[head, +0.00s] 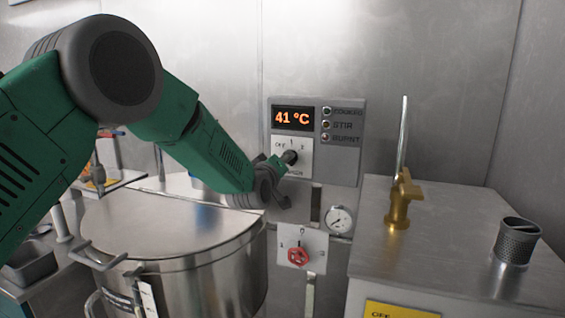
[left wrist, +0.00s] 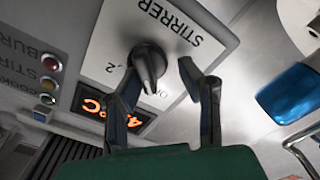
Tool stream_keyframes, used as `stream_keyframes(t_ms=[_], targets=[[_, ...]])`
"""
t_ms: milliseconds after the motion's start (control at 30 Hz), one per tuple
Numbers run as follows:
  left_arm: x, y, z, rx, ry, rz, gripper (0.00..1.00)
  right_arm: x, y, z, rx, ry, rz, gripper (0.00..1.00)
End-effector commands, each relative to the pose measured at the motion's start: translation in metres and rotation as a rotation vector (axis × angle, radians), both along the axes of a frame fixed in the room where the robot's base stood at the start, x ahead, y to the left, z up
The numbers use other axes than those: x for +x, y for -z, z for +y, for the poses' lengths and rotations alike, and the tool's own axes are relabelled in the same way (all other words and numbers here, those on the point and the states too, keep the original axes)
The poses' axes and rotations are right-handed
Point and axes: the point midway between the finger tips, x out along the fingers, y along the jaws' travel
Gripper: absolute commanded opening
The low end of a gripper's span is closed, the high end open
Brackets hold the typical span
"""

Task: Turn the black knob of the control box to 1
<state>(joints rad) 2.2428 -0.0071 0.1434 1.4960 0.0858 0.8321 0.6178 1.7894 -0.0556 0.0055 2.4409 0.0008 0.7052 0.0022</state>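The grey control box (head: 350,150) is on the metal wall in the head view, with an orange display reading 41 °C. Its black knob (head: 291,157) sits on a white plate marked OFF, 1 and 2. In the left wrist view the knob (left wrist: 149,66) shows upside down on the STIRRER plate (left wrist: 190,38); its exact pointing is hard to tell. My left gripper (head: 284,182) is at the knob. Its fingers (left wrist: 163,72) are apart; one is close beside the knob, the other stands off to the right. Contact is unclear. My right gripper is not in view.
A large steel pot (head: 180,265) with a lid stands below my left arm. A red valve knob (head: 298,256) and a gauge (head: 340,219) are under the box. A steel cabinet (head: 460,240) with a brass tap (head: 401,200) and mesh cup (head: 516,242) stands right.

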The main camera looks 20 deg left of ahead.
Motion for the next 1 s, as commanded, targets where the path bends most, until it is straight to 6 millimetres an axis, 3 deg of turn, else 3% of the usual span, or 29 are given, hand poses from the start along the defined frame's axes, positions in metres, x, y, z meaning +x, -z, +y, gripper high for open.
stream_keyframes(t_ms=[67,167,567,1000], targets=[[0.0,0.0,-0.004,0.003,0.004,0.001,0.32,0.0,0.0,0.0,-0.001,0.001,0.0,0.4],[-0.001,0.0,-0.004,0.003,0.004,0.001,0.0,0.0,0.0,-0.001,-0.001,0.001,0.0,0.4],[-0.001,0.0,-0.001,0.025,0.006,-0.003,0.0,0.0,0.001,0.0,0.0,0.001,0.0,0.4],[-0.001,-0.001,0.002,0.311,0.001,-0.015,0.0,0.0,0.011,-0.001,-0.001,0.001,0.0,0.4]])
